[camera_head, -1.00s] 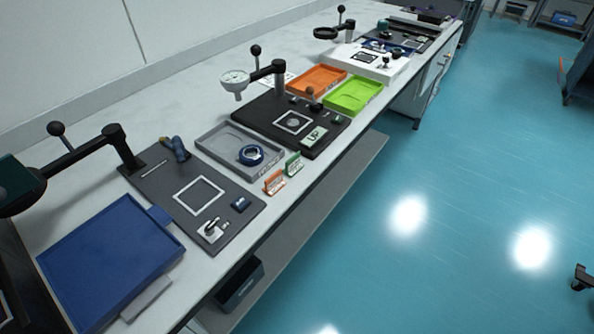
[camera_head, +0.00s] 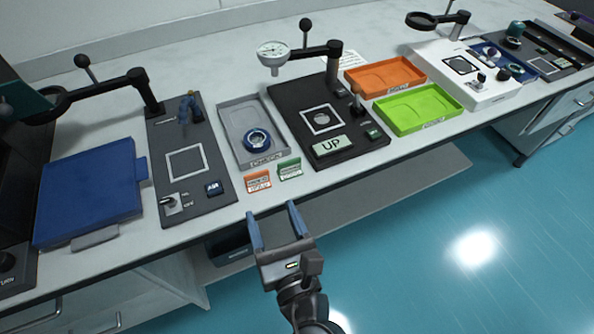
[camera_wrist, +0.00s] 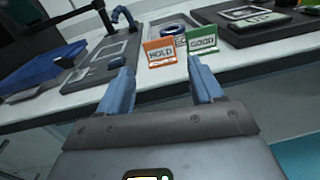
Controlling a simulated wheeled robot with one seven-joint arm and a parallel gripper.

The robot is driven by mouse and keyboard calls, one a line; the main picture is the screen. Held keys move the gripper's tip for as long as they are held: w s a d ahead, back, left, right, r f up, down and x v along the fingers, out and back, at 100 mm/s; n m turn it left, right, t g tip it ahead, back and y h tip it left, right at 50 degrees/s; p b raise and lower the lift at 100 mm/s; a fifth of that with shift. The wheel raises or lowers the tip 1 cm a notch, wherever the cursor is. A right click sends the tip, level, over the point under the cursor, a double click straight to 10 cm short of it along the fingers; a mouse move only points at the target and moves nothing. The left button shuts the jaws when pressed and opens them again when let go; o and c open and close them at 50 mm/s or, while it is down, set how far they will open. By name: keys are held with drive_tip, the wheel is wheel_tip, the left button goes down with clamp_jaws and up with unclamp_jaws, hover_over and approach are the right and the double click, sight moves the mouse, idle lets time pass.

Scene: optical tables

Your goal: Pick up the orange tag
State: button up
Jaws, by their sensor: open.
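The orange tag (camera_head: 258,181) stands near the front edge of the table, left of a green tag (camera_head: 289,169). In the wrist view the orange tag (camera_wrist: 160,52) reads "HOLD" and the green tag (camera_wrist: 202,41) reads "GOOD". My gripper (camera_head: 271,216) is open and empty, with blue-grey fingers, in front of the table edge and short of the orange tag. In the wrist view the tag shows beyond and between the two fingertips (camera_wrist: 160,75), apart from them.
Behind the tags sits a grey tray (camera_head: 232,124) holding a blue ring (camera_head: 256,140). A black gauge base marked UP (camera_head: 350,158) stands to the right.

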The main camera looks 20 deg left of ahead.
sight(256, 175)
drive_tip(key=shift+n, duration=0.5)
drive_tip(key=shift+r+p+x, duration=0.2)
drive_tip(key=shift+p+x, duration=0.25)
drive_tip(key=shift+x, duration=1.7)
drive_tip(key=shift+r+p+x, duration=0.2)
drive_tip(key=shift+p+x, duration=0.2)
drive_tip(key=shift+x, duration=1.75)
drive_tip(key=shift+s, duration=0.1)
drive_tip(key=c, duration=0.8)
